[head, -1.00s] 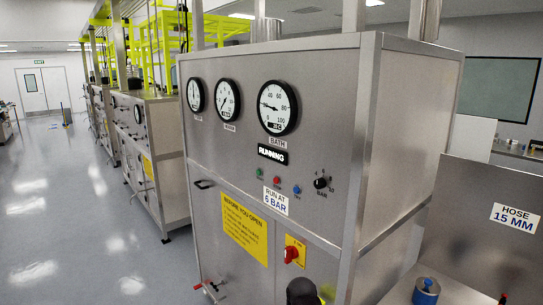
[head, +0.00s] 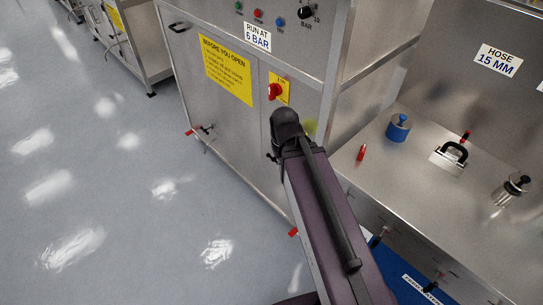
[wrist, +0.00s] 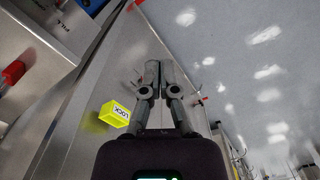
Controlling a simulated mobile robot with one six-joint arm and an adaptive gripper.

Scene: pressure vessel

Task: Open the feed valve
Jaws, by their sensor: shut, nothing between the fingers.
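Several small valves with red handles are in view, and I cannot read which one is the feed valve. One red-handled valve (head: 203,130) sticks out of the lower steel cabinet front in the head view. Another red handle (head: 293,232) is low beside my arm. My gripper (wrist: 158,66) is shut and empty, its fingers close together near the steel panel. In the head view my arm hides the fingers. A yellow block marked LOCK (wrist: 115,113) is left of the fingers.
The cabinet has a red rotary switch (head: 274,91), a yellow notice (head: 227,70) and a "RUN AT 6 BAR" label (head: 257,37). A steel bench (head: 400,165) at right holds a blue weight (head: 398,128) and a black-handled part (head: 452,152). The floor (head: 100,200) at left is clear.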

